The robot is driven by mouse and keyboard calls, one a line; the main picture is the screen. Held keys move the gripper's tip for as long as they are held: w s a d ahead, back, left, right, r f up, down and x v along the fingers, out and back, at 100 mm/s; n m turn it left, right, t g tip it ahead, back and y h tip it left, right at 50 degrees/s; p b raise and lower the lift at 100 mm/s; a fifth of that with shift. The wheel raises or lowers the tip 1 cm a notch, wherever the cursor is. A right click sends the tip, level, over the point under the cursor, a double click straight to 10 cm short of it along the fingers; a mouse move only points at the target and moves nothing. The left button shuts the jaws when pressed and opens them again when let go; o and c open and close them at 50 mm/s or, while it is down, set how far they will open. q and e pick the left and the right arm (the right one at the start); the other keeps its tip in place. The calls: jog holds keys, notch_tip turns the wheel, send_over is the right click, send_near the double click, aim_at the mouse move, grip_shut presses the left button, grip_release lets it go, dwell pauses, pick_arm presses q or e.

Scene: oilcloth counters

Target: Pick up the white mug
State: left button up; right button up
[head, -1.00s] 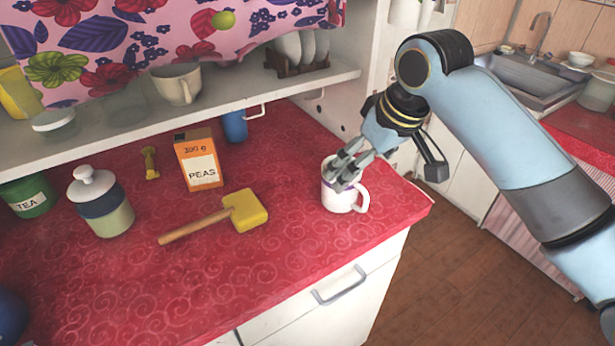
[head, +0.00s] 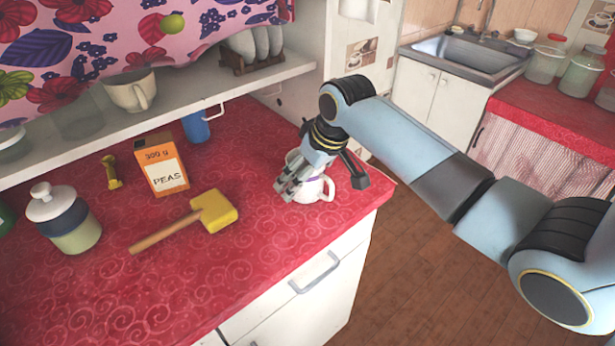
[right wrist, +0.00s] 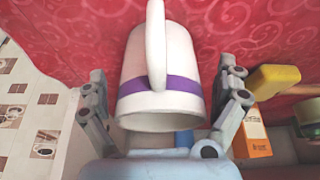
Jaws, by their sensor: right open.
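My left gripper is not in view.
A yellow-headed mallet (head: 215,211), a PEAS box (head: 163,167), a blue mug (head: 195,127) and a lidded jar (head: 70,225) stand or lie to the left. A shelf (head: 215,90) overhangs the counter's back. The counter's right edge is close to the mug.

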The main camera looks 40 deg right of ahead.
jog(key=shift+c, duration=0.3)
jog(key=c, duration=1.3)
jog(key=shift+r, duration=0.2)
